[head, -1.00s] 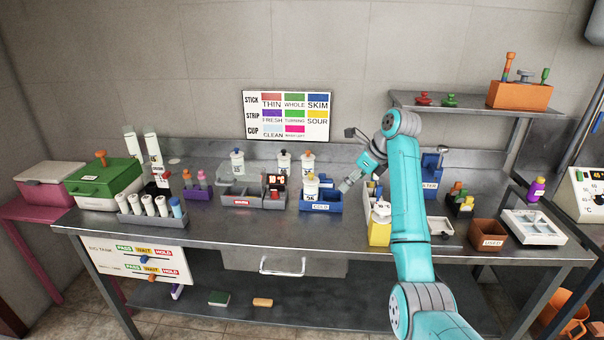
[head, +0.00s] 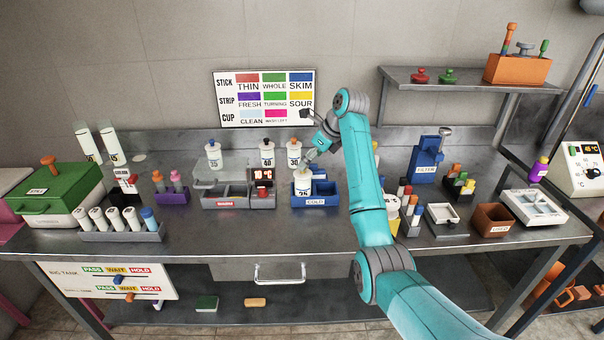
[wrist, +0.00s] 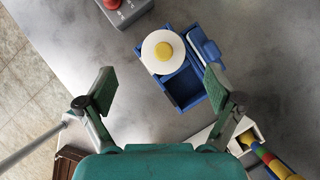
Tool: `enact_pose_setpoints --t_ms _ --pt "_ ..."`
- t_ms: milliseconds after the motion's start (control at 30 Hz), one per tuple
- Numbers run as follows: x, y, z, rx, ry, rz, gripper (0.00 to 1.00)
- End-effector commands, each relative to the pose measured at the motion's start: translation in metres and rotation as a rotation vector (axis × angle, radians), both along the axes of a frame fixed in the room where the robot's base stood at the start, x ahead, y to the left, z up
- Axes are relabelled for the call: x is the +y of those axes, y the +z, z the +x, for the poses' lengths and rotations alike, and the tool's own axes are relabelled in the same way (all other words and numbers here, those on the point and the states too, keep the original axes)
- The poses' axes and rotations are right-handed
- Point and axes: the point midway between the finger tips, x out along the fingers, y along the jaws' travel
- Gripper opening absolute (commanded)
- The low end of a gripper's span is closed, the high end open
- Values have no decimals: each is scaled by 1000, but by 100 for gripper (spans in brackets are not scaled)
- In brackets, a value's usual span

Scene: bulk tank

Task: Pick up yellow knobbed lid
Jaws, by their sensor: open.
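The yellow knobbed lid (wrist: 170,58) shows in the wrist view as a white disc with a yellow knob (wrist: 163,50) at its centre. It tops a white jar (head: 304,186), which stands upright in the blue tray (head: 315,202). My gripper is open and empty, above the jar. In the wrist view its fingers (wrist: 158,88) are spread wide, with the lid beyond the tips and between their lines.
A blue piece (wrist: 206,46) lies in the tray right beside the jar. A grey box with a red button (head: 262,194) stands to the left. A rack of coloured sticks (wrist: 270,160) and a white tray (head: 442,212) are on the right. Bare steel surrounds the tray's front.

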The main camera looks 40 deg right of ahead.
Motion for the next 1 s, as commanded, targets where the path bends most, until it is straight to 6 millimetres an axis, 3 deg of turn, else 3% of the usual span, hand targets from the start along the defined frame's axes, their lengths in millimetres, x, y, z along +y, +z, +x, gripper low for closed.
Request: enact_pose_setpoints --t_ms 500,767,800,1000 --pt "7 -44 29 1 0 0 92" --pt "8 -47 31 0 0 0 92" --pt "8 -47 31 0 0 0 90" --pt "8 -47 30 0 0 0 40"
